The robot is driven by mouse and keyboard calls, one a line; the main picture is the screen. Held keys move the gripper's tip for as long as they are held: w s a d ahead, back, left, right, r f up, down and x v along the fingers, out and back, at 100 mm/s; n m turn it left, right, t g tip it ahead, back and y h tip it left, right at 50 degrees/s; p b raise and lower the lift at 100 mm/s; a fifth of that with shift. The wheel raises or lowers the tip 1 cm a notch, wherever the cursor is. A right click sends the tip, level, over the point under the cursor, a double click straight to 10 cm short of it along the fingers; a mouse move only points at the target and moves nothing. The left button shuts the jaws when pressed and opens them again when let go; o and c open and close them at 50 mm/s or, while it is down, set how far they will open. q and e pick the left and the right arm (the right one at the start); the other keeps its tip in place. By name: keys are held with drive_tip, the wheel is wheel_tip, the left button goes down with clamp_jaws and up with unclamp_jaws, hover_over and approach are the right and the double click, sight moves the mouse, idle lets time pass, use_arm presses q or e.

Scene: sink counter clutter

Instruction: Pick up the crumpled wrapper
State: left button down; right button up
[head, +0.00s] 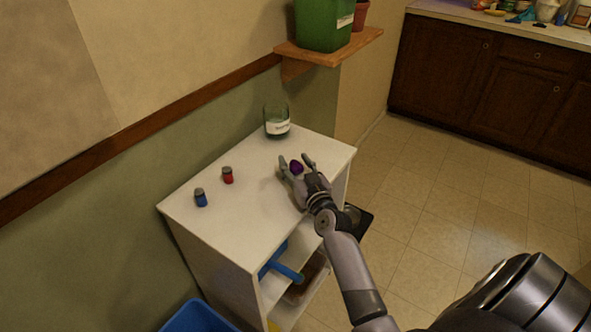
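The crumpled wrapper (296,167) is a small purple lump on the white cabinet top (246,218), toward its right side. My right gripper (296,161) reaches over the cabinet top from the lower right. Its two fingers are spread apart, and the wrapper shows between them. I cannot tell whether either finger touches it. My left gripper is not in view.
A green-tinted glass (277,122) stands behind the gripper. A red small container (228,175) and a blue one (201,197) stand at left. A wooden shelf (335,51) with a green bin (322,24) juts from the wall. The cabinet's front top is clear.

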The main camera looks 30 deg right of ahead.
drive_tip(key=c, duration=0.6)
drive_tip(key=shift+r, duration=0.1)
